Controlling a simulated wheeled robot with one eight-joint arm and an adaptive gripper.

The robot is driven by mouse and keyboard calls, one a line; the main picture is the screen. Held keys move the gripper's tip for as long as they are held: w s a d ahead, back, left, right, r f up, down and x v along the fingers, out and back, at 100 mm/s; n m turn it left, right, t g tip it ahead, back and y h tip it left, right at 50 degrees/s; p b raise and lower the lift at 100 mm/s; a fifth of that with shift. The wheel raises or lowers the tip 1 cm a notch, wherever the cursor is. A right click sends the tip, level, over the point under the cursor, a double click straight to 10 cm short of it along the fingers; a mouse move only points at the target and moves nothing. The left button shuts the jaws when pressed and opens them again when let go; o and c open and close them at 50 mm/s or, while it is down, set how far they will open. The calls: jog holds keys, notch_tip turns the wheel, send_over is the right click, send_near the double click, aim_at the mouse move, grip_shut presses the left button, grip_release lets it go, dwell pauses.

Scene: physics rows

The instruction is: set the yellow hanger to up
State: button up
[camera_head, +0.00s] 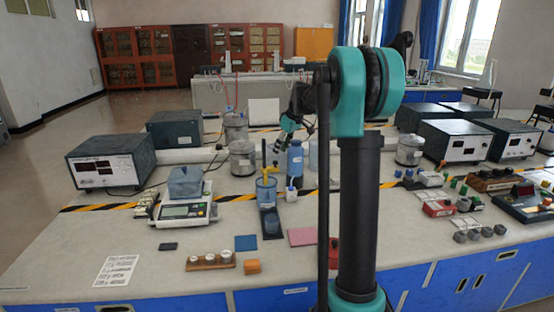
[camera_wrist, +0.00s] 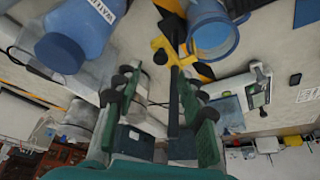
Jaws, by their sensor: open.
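The yellow hanger (camera_head: 264,153) is a small yellow piece that shows just above the clear blue beaker (camera_head: 266,190) in the head view. In the wrist view the yellow hanger (camera_wrist: 162,44) is at top centre, beside the open blue beaker (camera_wrist: 212,34), at the far end of a dark bar. My gripper (camera_head: 279,148) is to the right of the hanger in the head view, small and partly dark. In the wrist view my gripper (camera_wrist: 158,84) has its fingers apart, with the dark bar between them in the picture. I cannot tell whether they touch it.
A blue bottle (camera_head: 295,160) stands close to the right of the beaker; it is large at upper left in the wrist view (camera_wrist: 68,42). A balance (camera_head: 184,212) stands to the left. Metal canisters (camera_head: 243,158) stand behind.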

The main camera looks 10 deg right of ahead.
jog(key=shift+x, duration=2.7)
jog(key=shift+c, duration=0.3)
grip_shut()
